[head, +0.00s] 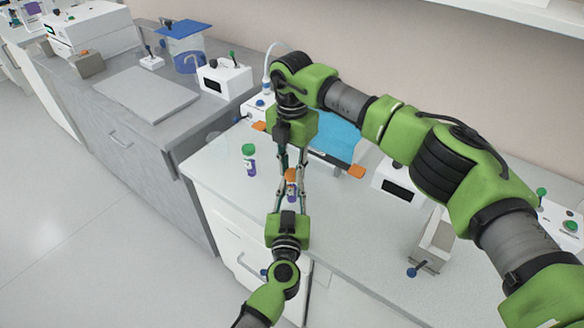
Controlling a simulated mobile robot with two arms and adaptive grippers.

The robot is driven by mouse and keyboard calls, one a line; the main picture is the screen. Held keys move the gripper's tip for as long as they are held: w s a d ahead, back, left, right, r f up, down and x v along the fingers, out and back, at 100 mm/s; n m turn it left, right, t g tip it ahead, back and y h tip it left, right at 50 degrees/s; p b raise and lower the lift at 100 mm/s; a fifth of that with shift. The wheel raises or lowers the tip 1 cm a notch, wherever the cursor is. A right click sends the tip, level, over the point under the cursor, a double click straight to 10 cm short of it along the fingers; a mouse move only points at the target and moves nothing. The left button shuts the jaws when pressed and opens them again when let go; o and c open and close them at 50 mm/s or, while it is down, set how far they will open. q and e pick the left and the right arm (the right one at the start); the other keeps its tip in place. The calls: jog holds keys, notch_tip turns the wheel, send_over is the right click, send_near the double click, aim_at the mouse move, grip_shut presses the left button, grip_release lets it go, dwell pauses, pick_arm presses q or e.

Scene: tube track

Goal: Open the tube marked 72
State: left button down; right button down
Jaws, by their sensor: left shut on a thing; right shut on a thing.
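A small tube with an orange cap (291,173) and a purple-and-white body (291,189) is upright between my two grippers, over the white bench. My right gripper (292,170) reaches down from above and is shut on the tube at its cap. My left gripper (290,194) comes from the front and is shut on the tube's body. The fingers cover parts of the tube, and its marking is too small to read. A second tube with a green cap (249,149) stands upright to the left, with a purple label that I cannot read.
A blue panel (335,135) with orange ends lies behind my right gripper. A grey stand (433,242) with a blue knob is at the right on the white bench (345,215). A grey counter (115,125) with instruments is at the left. The bench's front edge is close to my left gripper.

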jog(key=n, duration=0.8)
jog(key=shift+r, duration=0.1)
jog(key=n, duration=0.4)
jog(key=shift+n, duration=0.3)
jog(key=n, duration=0.3)
jog(key=shift+n, duration=0.4)
jog(key=n, duration=1.4)
jog(key=shift+n, duration=0.3)
jog(key=shift+r, duration=0.25)
